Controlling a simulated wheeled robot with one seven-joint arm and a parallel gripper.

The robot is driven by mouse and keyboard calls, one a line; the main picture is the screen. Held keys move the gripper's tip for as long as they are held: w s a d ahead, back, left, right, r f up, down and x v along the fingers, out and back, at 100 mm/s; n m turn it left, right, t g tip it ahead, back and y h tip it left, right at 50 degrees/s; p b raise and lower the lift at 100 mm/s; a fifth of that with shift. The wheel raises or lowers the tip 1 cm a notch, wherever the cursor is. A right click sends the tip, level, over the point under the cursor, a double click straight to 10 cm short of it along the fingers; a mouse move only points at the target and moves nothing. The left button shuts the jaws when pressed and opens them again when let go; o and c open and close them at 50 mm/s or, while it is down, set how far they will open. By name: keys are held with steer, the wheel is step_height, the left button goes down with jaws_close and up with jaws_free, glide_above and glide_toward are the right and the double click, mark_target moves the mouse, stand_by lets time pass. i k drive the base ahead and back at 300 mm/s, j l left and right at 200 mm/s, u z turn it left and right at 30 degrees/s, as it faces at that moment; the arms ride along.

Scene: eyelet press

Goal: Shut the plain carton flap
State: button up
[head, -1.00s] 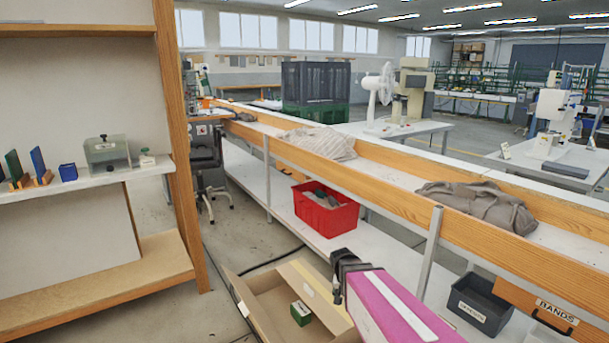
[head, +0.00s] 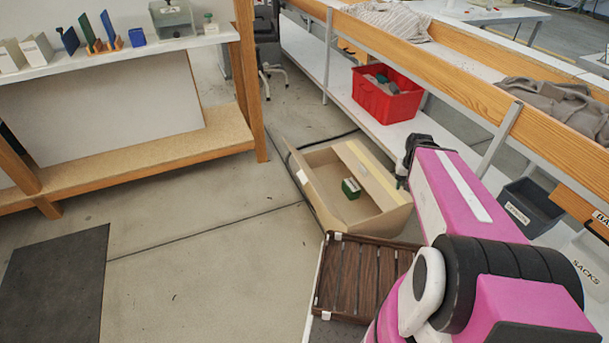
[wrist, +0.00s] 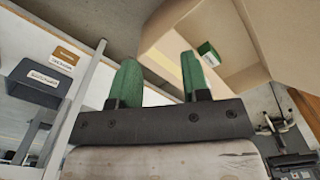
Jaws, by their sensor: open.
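The open cardboard carton (head: 335,213) sits low at mid-frame in the head view, with a small green box (head: 352,188) inside. Its left flap (head: 302,190) stands outward and bears a white label. A flap or panel on the right (head: 372,172) has a pale strip. In the wrist view the carton (wrist: 243,35) and green box (wrist: 208,53) lie beyond the fingers. My gripper (wrist: 158,82) has two green fingers apart with nothing between them. In the head view my gripper (head: 403,172) is beside the carton's right side, its fingers mostly hidden.
A slatted brown rack (head: 350,277) is close in front of the carton. A bench shelf with a red bin (head: 388,98) and a grey bin (head: 530,205) runs along the right. A wooden shelf unit (head: 130,155) stands left.

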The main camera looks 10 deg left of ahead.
mark_target(306, 174)
steer(key=k+j, duration=0.15)
steer(key=j, duration=0.3)
steer(key=k+j+z, duration=0.1)
steer(key=j, duration=0.35)
steer(key=k+j, duration=0.25)
steer(key=j, duration=0.15)
steer(key=k+j+z, duration=0.1)
steer(key=j, duration=0.35)
steer(key=k+j, duration=0.3)
steer(key=k+j+z, duration=0.1)
steer(key=j, duration=0.45)
steer(key=i+l+u, duration=0.15)
steer(key=l+u, duration=0.1)
steer(key=l, duration=0.15)
